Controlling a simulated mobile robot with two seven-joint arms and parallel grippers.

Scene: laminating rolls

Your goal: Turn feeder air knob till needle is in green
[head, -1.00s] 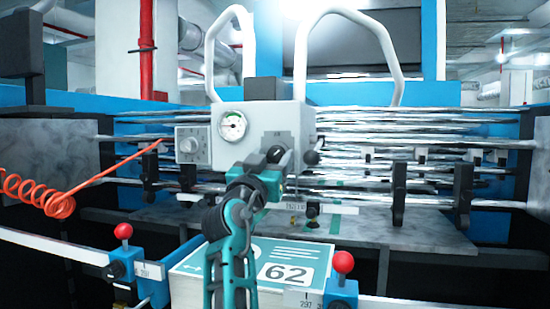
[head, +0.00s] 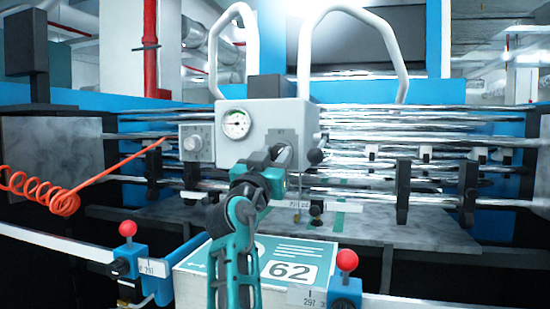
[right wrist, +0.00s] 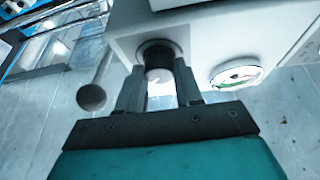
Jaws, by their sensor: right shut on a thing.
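The feeder unit (head: 290,112) is a pale grey box under two white hoses. Its round white gauge (head: 236,124) has a green band along the upper part of the dial; it also shows in the right wrist view (right wrist: 237,77). The needle is too small to read surely against the band. My right gripper (head: 278,156) is at the front of the unit, right of and below the gauge. In the right wrist view, its fingers (right wrist: 160,88) are shut on the dark round air knob (right wrist: 157,56). In the head view the gripper mostly hides the knob. My left gripper is out of view.
A ball-ended lever (right wrist: 91,97) stands close beside the knob. A smaller grey box with a dial (head: 192,143) is left of the unit. An orange coiled hose (head: 45,193), shiny rods and red-knobbed clamps (head: 346,261) surround a paper stack (head: 285,262).

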